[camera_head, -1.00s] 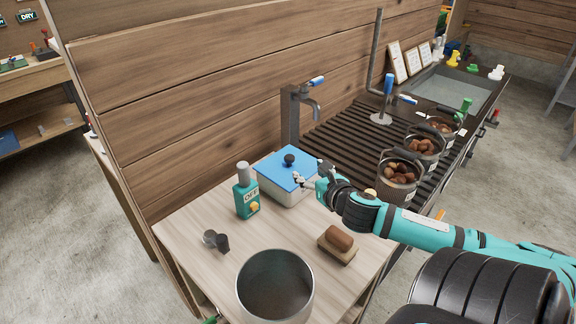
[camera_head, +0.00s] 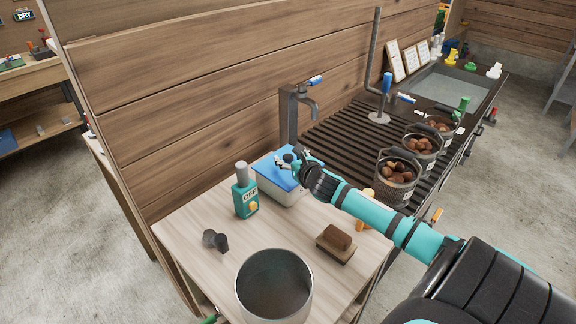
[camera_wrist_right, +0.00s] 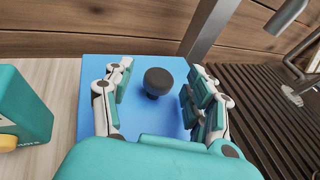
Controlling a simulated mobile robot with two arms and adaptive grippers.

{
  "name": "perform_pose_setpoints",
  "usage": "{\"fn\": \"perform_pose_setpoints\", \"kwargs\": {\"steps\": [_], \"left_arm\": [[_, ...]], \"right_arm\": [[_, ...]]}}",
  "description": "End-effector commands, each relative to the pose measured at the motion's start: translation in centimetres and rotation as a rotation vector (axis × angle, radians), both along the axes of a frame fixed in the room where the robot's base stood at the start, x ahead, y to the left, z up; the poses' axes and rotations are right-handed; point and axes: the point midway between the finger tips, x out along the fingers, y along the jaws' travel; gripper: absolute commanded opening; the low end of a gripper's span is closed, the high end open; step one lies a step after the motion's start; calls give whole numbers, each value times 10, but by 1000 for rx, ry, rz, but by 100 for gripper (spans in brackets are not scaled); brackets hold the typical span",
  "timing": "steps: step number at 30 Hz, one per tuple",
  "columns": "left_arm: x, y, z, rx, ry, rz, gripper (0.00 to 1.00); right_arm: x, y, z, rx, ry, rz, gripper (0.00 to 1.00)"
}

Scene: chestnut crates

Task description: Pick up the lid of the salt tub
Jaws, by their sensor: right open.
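The salt tub (camera_head: 283,195) is a pale box on the wooden table with a flat blue lid (camera_head: 270,168) on top. A round black knob (camera_wrist_right: 158,81) stands on the lid; it also shows in the head view (camera_head: 289,157). My right gripper (camera_head: 286,160) is at the lid. In the right wrist view my right gripper (camera_wrist_right: 155,88) is open, with its fingers on either side of the knob and gaps between them and it. My left gripper is not in view.
A brush (camera_head: 336,243), a metal pot (camera_head: 274,286) and a small dark object (camera_head: 215,240) are nearer. A tap (camera_head: 299,105) rises behind; baskets of chestnuts (camera_head: 396,178) stand right.

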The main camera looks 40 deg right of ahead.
Motion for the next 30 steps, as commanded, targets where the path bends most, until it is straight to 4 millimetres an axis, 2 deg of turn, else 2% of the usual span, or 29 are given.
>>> {"fn": "perform_pose_setpoints", "kwargs": {"steps": [4, 12, 24, 25, 30], "left_arm": [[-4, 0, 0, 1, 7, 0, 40], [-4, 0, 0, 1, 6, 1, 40], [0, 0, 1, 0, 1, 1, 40], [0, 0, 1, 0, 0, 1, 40], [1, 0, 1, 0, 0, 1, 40]], "right_arm": [[13, -3, -4, 0, -1, 0, 57], [14, -4, -5, -1, 1, 2, 55], [13, -4, -5, -2, 2, 1, 3], [13, -4, -5, -2, 2, 1, 0], [14, -4, -4, -2, 1, 1, 0]]}}
